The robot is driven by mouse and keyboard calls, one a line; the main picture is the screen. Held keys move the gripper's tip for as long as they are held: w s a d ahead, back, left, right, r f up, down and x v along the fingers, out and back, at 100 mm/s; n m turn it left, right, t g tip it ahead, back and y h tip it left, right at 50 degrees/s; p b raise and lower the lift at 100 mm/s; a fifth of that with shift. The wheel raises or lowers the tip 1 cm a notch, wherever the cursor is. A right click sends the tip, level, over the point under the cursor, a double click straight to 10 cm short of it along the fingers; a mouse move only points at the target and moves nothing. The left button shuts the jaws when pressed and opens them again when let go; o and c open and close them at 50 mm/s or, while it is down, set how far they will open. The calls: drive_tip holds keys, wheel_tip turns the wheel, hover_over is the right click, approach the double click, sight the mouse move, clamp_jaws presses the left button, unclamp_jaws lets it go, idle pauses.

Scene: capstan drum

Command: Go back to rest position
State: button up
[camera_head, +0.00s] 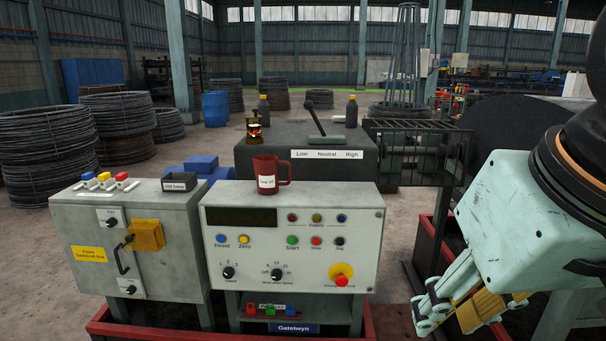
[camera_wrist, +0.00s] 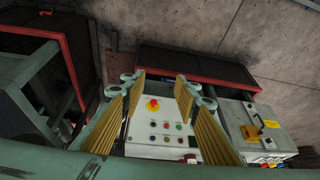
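My gripper (camera_head: 452,311) is at the lower right of the head view, to the right of the control panel and apart from it. In the wrist view, my gripper (camera_wrist: 160,85) shows two yellow-padded fingers spread wide with nothing between them. The control panel (camera_head: 360,215) has coloured buttons, knobs and a red emergency stop (camera_head: 341,280). It also shows beyond the fingers in the wrist view (camera_wrist: 150,138). A dark red mug (camera_head: 268,176) stands upright on top of the panel. The gripper touches nothing that I can see.
A grey electrical cabinet (camera_head: 130,245) with a yellow switch stands left of the panel. A gearbox housing (camera_head: 365,170) with a lever stands behind. A dark mesh guard (camera_head: 420,150) is right of it. Red frame edges (camera_head: 225,337) run below. Wire coils fill the left background.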

drive_tip(key=s+d+f, duration=0.1)
drive_tip(key=s+d, duration=0.1)
drive_tip(key=s, duration=0.3)
drive_tip(key=shift+s+d+f+g+h, duration=0.35)
drive_tip(key=shift+s+g+h, duration=0.05)
